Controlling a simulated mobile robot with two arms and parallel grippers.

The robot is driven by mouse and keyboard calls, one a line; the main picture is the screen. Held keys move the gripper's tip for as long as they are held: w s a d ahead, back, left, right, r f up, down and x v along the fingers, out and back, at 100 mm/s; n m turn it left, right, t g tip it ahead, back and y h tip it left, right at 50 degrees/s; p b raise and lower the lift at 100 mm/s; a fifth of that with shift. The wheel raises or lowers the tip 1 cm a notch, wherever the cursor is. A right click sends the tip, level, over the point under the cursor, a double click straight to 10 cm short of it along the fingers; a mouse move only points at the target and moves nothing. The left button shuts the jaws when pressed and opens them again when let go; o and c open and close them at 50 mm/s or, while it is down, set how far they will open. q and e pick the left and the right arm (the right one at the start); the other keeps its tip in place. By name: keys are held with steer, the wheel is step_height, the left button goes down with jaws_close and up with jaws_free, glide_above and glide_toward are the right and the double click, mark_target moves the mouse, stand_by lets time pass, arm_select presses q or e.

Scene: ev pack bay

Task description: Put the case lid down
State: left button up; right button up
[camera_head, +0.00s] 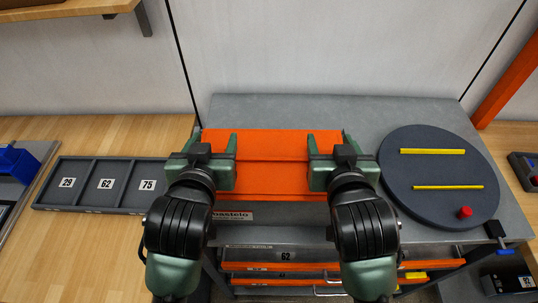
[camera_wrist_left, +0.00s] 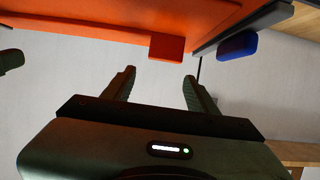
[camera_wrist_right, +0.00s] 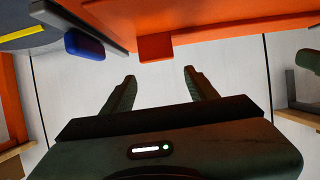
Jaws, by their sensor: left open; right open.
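The orange case lid (camera_head: 270,144) is on the grey bench, between my two grippers in the head view. A crease or edge separates it from a lower orange band; I cannot tell whether it is fully shut. My left gripper (camera_head: 214,143) is open at its left end. In the left wrist view an orange tab (camera_wrist_left: 165,47) lies just beyond the parted, empty fingertips. My right gripper (camera_head: 332,143) is open at its right end. In the right wrist view another orange tab (camera_wrist_right: 156,48) lies just beyond its empty fingertips.
A dark round turntable (camera_head: 431,223) with yellow strips and a red knob stands on the grey bench (camera_head: 290,108) at right. A grey tray (camera_head: 98,206) numbered 29, 62, 75 lies on the wooden worktop at left. Drawers (camera_head: 320,266) are below the bench front.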

arm_select(q)
steer(key=shift+w+a+r+p, duration=0.15)
steer(key=shift+w+r+p, duration=0.5)
steer(key=shift+p, duration=0.55)
arm_select(e)
steer(key=shift+w+a+r, duration=0.15)
steer(key=shift+w+r, duration=0.3)
steer(key=shift+r, duration=0.35)
arm_select(q)
steer(key=shift+s+r+p, duration=0.3)
steer(key=shift+r+p, duration=0.15)
steer(key=shift+r, duration=0.15)
arm_select(e)
steer(key=shift+s+r, duration=0.1)
steer(key=shift+r, duration=0.4)
arm_select(q)
steer(key=f+b, duration=0.3)
steer(key=b, duration=0.1)
steer(key=shift+s+f, duration=0.25)
steer(key=shift+f, duration=0.15)
arm_select(e)
steer(key=f, duration=0.4)
steer(key=shift+s, duration=0.25)
arm_select(q)
steer(key=shift+w+f+b, duration=0.15)
steer(key=shift+f+b, duration=0.25)
steer(key=shift+f, duration=0.05)
arm_select(e)
steer(key=shift+w+f, duration=0.15)
steer(key=shift+f, duration=0.25)
